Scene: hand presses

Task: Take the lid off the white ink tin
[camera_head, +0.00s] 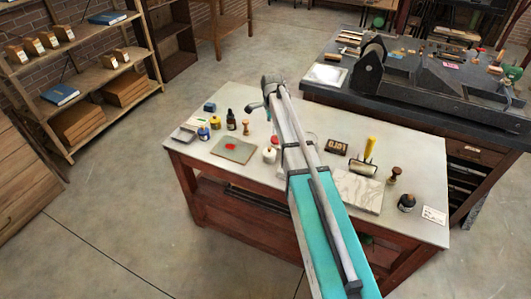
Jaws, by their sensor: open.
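The white ink tin (269,155) is a small, pale, round tin on the grey-white tabletop (320,135), just left of my arm. A smaller red and white thing stands close behind it. The tin looks upright and its lid looks on, though it is too small to be sure. My gripper (253,107) is at the far end of my arm, high over the table's back edge, beyond the tin and apart from it. It is open and holds nothing that I can see; its fingers are hard to make out. My arm hides part of the table middle.
Left are a yellow tin (215,122), a dark bottle (231,120), a wooden-handled tool (246,127) and a green-grey slab (234,149). Right are a yellow-handled roller (366,160), a pale stone slab (357,191) and a dark jar (406,203). A press (420,75) stands behind.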

